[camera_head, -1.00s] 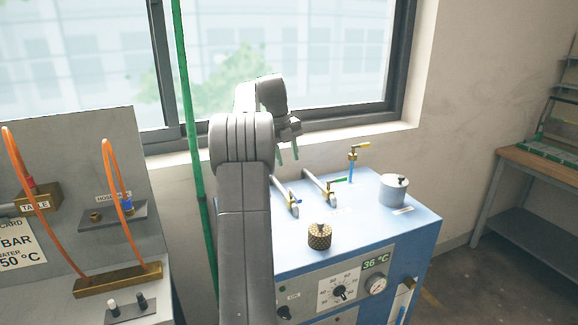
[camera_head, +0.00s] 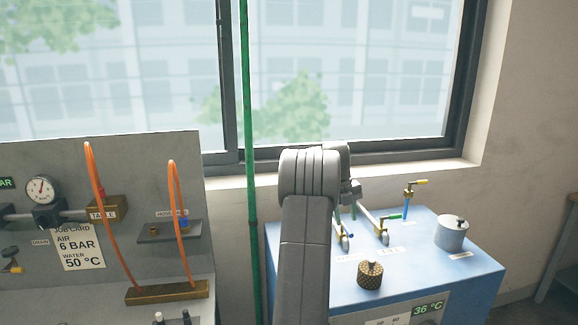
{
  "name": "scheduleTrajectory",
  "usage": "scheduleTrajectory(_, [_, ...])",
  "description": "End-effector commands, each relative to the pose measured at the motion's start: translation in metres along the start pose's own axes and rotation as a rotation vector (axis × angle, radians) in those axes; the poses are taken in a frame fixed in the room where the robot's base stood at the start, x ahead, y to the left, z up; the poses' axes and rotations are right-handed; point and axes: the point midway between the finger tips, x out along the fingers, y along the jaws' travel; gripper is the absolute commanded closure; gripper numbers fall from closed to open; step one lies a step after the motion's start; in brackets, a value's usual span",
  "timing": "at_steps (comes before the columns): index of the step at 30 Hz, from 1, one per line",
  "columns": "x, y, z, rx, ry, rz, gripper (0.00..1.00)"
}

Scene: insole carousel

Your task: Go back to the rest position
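My grey arm rises in the middle of the picture and bends over at its top. My gripper (camera_head: 346,211) hangs behind the arm's upper joint, over the back left of the blue machine (camera_head: 478,275). The arm hides part of the gripper.
The machine top carries pipes with levers, a valve with a yellow handle (camera_head: 418,183), a knurled brass knob (camera_head: 370,275) and a metal pot (camera_head: 452,234). A green vertical pipe (camera_head: 249,150) stands left of my arm. A grey panel (camera_head: 130,160) with orange hoses (camera_head: 104,215) is at left.

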Motion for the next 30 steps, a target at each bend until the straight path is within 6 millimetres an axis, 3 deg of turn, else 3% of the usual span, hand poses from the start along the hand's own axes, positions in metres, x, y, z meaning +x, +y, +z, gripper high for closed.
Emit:
scheduleTrajectory(6, [0.032, -0.001, -0.001, 0.000, 0.002, 0.000, 0.62])
scheduleTrajectory(10, [0.040, -0.001, -0.001, -0.001, -0.001, 0.000, 0.62])
scheduleTrajectory(26, [0.036, 0.000, 0.000, 0.000, -0.001, 0.000, 0.62])
scheduleTrajectory(30, [0.018, 0.000, 0.001, 0.001, -0.004, -0.002, 0.62])
